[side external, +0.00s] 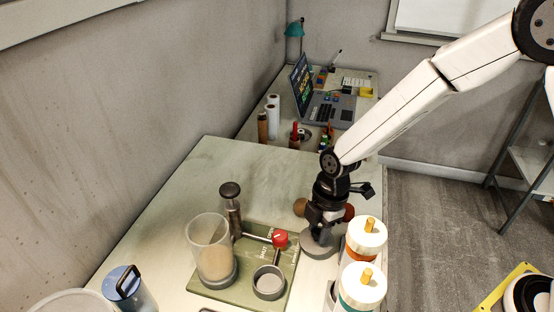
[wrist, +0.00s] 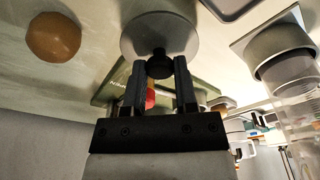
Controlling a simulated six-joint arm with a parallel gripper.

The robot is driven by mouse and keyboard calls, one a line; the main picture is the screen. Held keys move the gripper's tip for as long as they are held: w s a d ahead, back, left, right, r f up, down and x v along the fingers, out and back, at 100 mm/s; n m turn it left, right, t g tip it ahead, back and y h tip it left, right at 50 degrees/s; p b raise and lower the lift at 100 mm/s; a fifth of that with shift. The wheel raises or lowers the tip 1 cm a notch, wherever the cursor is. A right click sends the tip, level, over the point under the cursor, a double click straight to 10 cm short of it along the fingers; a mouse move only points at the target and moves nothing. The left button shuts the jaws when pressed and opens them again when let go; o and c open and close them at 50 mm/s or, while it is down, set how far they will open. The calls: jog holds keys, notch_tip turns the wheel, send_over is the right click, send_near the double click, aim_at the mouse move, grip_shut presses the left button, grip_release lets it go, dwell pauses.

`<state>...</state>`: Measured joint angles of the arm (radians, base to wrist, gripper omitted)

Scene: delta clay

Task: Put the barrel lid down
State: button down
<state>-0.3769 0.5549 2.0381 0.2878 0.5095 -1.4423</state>
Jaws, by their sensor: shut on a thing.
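The barrel lid (side external: 316,246) is a flat grey disc at the right edge of the green board. In the wrist view the lid (wrist: 160,28) has a small black knob, and my gripper (wrist: 160,68) is shut on that knob. In the side view my gripper (side external: 326,222) points down over the lid. The lid looks level and low at the table; I cannot tell whether it touches. A clear barrel (side external: 209,243) with beige material inside stands upright on the left of the green board (side external: 235,292), its top open.
A red-knobbed lever (side external: 280,239), a grey ring cup (side external: 268,282) and a dark-topped plunger (side external: 231,200) stand on the board. Two white jars (side external: 366,240) (side external: 361,290) are close right of the lid. A brown ball (side external: 300,207) lies behind it. The table (side external: 230,160) is clear farther back.

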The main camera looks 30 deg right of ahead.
jog(key=shift+f, duration=0.4)
jog(key=shift+c, duration=2)
grip_release()
jog(key=shift+r, duration=0.1)
notch_tip(320, 180, up, 13)
jog(key=d, duration=0.1)
jog(key=shift+d, duration=0.4)
jog(key=shift+d, duration=0.1)
jog(key=s+d+f+m+t+h, duration=0.1)
jog(key=s+d+f+m, duration=0.1)
jog(key=s+d+m, duration=0.2)
jog(key=s+d+f+m+t, duration=0.1)
jog(key=s+d+f+m, duration=0.2)
jog(key=d+m, duration=0.8)
jog(key=shift+s+m+t+h, duration=0.35)
jog(key=shift+s+m, duration=0.45)
jog(key=shift+m, duration=0.7)
